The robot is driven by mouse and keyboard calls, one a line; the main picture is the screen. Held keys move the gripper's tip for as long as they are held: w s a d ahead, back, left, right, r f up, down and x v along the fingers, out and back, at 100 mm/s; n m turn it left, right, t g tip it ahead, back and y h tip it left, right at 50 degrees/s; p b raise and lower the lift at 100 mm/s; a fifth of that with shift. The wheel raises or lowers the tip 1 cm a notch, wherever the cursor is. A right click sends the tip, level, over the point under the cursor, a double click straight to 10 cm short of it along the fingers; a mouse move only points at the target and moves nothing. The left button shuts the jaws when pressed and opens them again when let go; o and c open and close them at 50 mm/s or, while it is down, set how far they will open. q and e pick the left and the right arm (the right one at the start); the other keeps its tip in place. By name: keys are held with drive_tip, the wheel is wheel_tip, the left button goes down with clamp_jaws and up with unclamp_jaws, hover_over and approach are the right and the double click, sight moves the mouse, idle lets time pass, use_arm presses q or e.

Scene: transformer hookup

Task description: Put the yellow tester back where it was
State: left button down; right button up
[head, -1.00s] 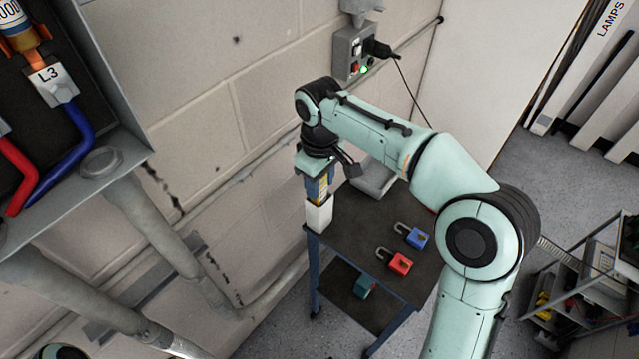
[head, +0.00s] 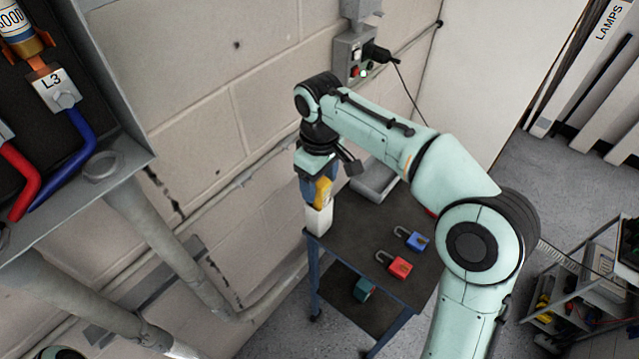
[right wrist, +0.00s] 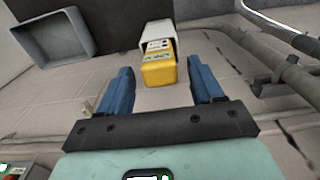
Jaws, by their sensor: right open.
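The yellow tester (head: 322,192) sits upright in a white holder (head: 319,219) at the back left corner of a small dark-topped table. In the right wrist view the tester (right wrist: 159,70) stands in the white holder (right wrist: 157,32), its yellow end toward me. My right gripper (right wrist: 150,84) is open, with its blue fingers on either side of the tester's near end and gaps showing on both sides. In the head view the right gripper (head: 316,188) is above the holder and partly hides the tester. My left gripper is not in view.
The table (head: 352,246) also carries a red padlock (head: 399,267), a blue padlock (head: 416,241) and a grey tray (head: 374,183). A brick wall is close behind. An open electrical cabinet (head: 125,150) with cables is at left, and a shelf cart (head: 575,290) at right.

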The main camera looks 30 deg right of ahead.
wheel_tip(320, 180, up, 10)
drive_tip(key=p, duration=0.2)
drive_tip(key=shift+p, duration=0.3)
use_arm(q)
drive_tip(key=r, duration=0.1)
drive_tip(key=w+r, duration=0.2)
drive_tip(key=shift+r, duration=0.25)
